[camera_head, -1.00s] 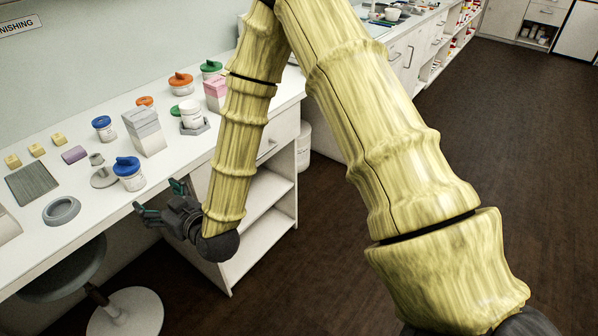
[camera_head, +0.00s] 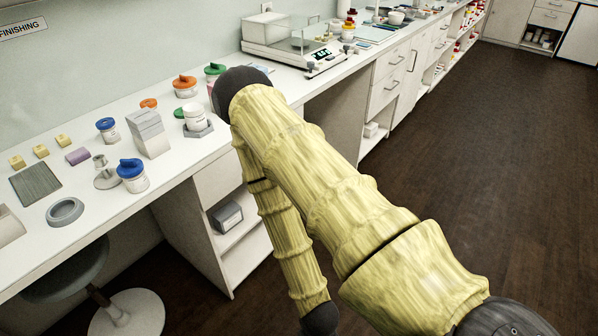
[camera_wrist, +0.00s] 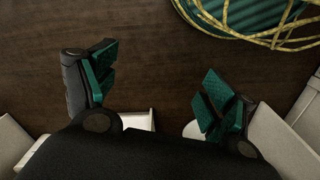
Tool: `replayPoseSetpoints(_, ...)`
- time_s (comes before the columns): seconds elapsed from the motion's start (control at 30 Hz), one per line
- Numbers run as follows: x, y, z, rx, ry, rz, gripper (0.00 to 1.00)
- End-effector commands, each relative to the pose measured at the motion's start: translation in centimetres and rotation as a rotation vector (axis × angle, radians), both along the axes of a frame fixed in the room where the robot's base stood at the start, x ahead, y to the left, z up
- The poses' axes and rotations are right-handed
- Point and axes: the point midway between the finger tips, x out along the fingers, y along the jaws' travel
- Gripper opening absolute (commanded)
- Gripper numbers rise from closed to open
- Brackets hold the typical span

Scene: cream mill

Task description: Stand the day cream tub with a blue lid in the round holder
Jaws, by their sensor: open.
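Two white tubs with blue lids stand on the bench: a nearer one (camera_head: 133,181) and a smaller-looking one (camera_head: 108,135) further back. I cannot read which is day cream. A grey ring-shaped round holder (camera_head: 65,211) lies near the bench's front edge, left of the nearer tub, and looks empty. My gripper (camera_wrist: 160,80) is open and empty in the wrist view, with dark floor beyond its fingers. It is out of sight in the head view, where my forearm points down past the bench front.
A grey box stack (camera_head: 151,138) stands right behind the nearer tub, and a grey metal stand (camera_head: 104,180) is just left of it. A grey mat (camera_head: 36,182), a purple block (camera_head: 78,156) and yellow blocks (camera_head: 40,151) lie left. A stool (camera_head: 67,273) is below.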

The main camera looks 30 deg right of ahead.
Motion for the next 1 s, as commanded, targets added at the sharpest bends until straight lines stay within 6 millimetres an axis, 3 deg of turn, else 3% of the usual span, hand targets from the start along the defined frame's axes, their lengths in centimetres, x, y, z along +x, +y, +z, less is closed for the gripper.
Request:
replayPoseSetpoints(0.23,0.2,0.0,0.0,0.000,-0.005,0.000,0.85)
replayPoseSetpoints(0.37,3.2,0.8,0.3,0.010,-0.075,0.013,0.85)
replayPoseSetpoints(0.53,11.3,3.0,2.3,0.039,-0.275,0.051,0.85)
replayPoseSetpoints(0.67,17.7,5.1,5.2,0.064,-0.446,0.082,0.85)
replayPoseSetpoints(0.87,26.5,8.6,11.3,0.100,-0.709,0.133,0.85)
replayPoseSetpoints(1.0,31.7,11.0,16.7,0.123,-0.892,0.165,0.85)
